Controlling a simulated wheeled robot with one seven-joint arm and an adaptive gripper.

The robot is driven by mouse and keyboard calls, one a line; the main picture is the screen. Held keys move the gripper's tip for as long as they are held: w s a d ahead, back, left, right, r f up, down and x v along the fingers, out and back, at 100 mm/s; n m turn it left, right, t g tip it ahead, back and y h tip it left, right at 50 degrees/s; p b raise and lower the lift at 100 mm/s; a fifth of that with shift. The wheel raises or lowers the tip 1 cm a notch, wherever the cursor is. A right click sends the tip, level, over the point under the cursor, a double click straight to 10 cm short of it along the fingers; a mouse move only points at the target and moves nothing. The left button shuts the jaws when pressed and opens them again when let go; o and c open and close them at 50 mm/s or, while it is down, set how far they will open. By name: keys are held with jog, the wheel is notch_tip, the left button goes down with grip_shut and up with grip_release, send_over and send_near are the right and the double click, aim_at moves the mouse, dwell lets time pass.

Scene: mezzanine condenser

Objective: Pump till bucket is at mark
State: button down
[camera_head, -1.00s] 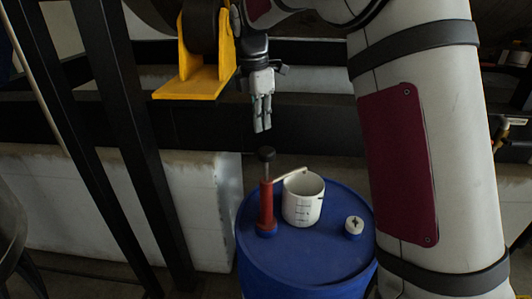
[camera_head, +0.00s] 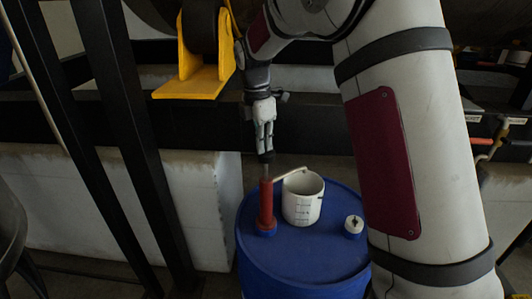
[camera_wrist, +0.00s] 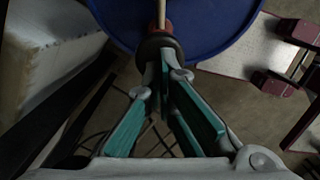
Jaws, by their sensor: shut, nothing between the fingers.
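A red hand pump (camera_head: 266,203) stands upright on a blue drum (camera_head: 290,258). Its dark knob (camera_head: 266,157) tops a thin rod and also shows in the wrist view (camera_wrist: 160,42). A pale spout (camera_head: 290,174) runs from the pump to the rim of a white bucket (camera_head: 302,205) with dark marks on its side. The liquid level inside cannot be made out. My gripper (camera_head: 265,150) is shut and empty, pointing down with its fingertips at the top of the knob, seemingly touching it. The wrist view also shows my gripper (camera_wrist: 163,65) over the knob.
A yellow bracket (camera_head: 190,85) hangs left of my gripper. Black posts (camera_head: 125,130) stand at the left, and a pale block (camera_head: 190,205) is behind the drum.

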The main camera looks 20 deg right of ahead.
jog(key=shift+d+f, duration=0.1)
jog(key=shift+f, duration=2.55)
jog(key=a, duration=0.2)
jog(key=a+r, duration=0.1)
jog(key=shift+s, duration=0.35)
notch_tip(320, 180, up, 12)
send_over(264, 159)
jog(key=w+a, duration=0.1)
jog(key=a, duration=0.3)
jog(key=shift+d, duration=0.15)
